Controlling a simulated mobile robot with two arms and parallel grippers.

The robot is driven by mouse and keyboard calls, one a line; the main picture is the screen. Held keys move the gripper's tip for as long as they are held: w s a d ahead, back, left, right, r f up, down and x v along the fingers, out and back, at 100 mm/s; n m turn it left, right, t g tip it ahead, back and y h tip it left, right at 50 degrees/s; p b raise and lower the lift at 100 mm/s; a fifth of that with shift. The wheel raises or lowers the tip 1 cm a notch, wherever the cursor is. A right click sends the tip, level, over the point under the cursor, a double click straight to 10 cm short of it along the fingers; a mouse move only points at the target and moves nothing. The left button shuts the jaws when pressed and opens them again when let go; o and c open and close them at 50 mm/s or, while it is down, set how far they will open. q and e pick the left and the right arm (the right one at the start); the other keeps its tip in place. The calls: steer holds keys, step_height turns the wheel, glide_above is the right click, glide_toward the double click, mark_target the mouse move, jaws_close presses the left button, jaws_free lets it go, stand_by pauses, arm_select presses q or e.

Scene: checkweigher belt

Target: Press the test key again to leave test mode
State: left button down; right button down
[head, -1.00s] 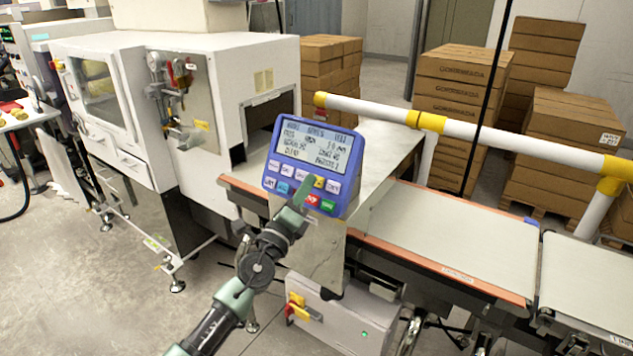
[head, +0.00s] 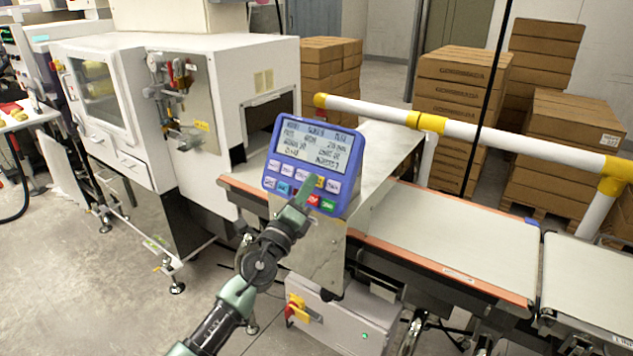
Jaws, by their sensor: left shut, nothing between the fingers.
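A blue control panel (head: 341,191) stands tilted toward me above the belt, with a lit display (head: 315,146) on top and two rows of keys below. My left gripper (head: 307,187) is shut and empty. Its fingertips are over the lower middle of the keypad and hide part of it. I cannot tell whether they touch a key or which key is the test key. The display text is too small to read surely. My right gripper is not in view.
The conveyor belt (head: 455,236) runs to the right of the panel, with a white and yellow guard rail (head: 480,132) behind it. A white machine housing (head: 255,60) stands at the left. Stacked cartons (head: 457,80) fill the back. A white box with a switch (head: 345,318) sits below the panel.

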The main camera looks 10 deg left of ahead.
arm_select(q)
steer(key=shift+w+d+f+b, duration=0.15)
steer(key=shift+w+f+b, duration=0.05)
steer(key=shift+w+b, duration=0.15)
stand_by(0.3)
steer(key=shift+s+r, duration=0.1)
stand_by(0.3)
steer(key=shift+s+a+r+p, duration=0.25)
steer(key=shift+s+r+p, duration=0.05)
steer(key=shift+s+p, duration=0.35)
steer(key=shift+s+a+r+p, duration=0.25)
steer(key=shift+s+r+p, duration=0.2)
steer(key=shift+s, duration=0.25)
steer(key=shift+s+a+r+p, duration=0.3)
steer(key=shift+s+p, duration=0.3)
steer(key=shift+s, duration=0.05)
steer(key=shift+s+a+r+p, duration=0.25)
steer(key=shift+s+r+p, duration=0.2)
steer(key=shift+s, duration=0.25)
